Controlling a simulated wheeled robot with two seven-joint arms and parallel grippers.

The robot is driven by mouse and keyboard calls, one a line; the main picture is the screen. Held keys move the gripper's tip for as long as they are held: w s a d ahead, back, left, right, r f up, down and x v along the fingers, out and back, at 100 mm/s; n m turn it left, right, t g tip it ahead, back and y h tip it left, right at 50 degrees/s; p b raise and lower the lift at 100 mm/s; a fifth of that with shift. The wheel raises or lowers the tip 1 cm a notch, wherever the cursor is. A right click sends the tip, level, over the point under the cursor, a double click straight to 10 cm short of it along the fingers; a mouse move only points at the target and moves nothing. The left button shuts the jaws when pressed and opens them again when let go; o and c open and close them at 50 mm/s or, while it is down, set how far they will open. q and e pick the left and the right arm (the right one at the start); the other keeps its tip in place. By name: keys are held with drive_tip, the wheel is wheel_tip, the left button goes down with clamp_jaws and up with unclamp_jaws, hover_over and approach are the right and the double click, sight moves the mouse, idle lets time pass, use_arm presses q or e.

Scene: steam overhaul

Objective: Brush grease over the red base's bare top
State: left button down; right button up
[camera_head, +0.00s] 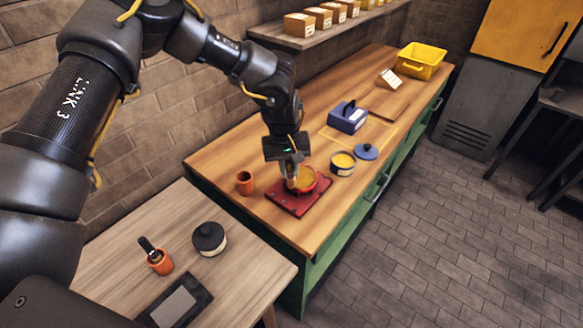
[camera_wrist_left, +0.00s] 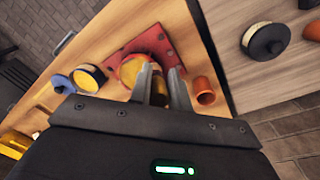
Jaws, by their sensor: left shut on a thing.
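The red base (camera_head: 314,187) sits on a dark red plate (camera_head: 300,206) on the green workbench. Its top shows yellow, partly hidden by my left gripper. My left gripper (camera_head: 291,179) points down at the base and is shut on a brush, mostly hidden between the fingers. In the left wrist view the brush (camera_wrist_left: 158,88) shows as a brownish piece between the fingers (camera_wrist_left: 160,85), reaching over the yellow top (camera_wrist_left: 131,72). I cannot tell whether its tip touches. An open tin of yellow grease (camera_head: 343,160) stands right of the base. My right gripper is not in view.
An orange cup (camera_head: 245,183) stands left of the plate. A blue lid (camera_head: 367,152) and blue box (camera_head: 348,117) lie behind the tin; a yellow crate (camera_head: 422,62) is at the far end. The near table holds a black-lidded jar (camera_head: 209,238) and another orange cup (camera_head: 160,263).

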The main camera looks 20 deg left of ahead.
use_arm(q)
drive_tip(key=shift+w+a, duration=0.2)
drive_tip(key=shift+a, duration=0.4)
drive_tip(key=shift+w+d+b, duration=0.65)
drive_tip(key=shift+w+d, duration=1.35)
drive_tip(key=shift+w, duration=2.75)
drive_tip(key=shift+s+a+f+p, duration=0.1)
drive_tip(key=shift+s+a+p, duration=0.3)
drive_tip(key=shift+s, duration=0.7)
drive_tip(key=shift+s+a+r+p, duration=0.1)
drive_tip(key=shift+s+a+p, duration=0.3)
drive_tip(key=shift+s, duration=0.7)
drive_tip(key=shift+s+a+f+p, duration=0.1)
drive_tip(key=shift+s+a+p, duration=0.15)
drive_tip(key=shift+s+a, duration=0.6)
drive_tip(key=shift+s+a+p, duration=0.2)
drive_tip(key=shift+s, duration=0.7)
drive_tip(key=shift+s+a+p, duration=0.15)
drive_tip(key=shift+s, duration=0.7)
drive_tip(key=shift+d+r, duration=0.1)
drive_tip(key=shift+r, duration=0.1)
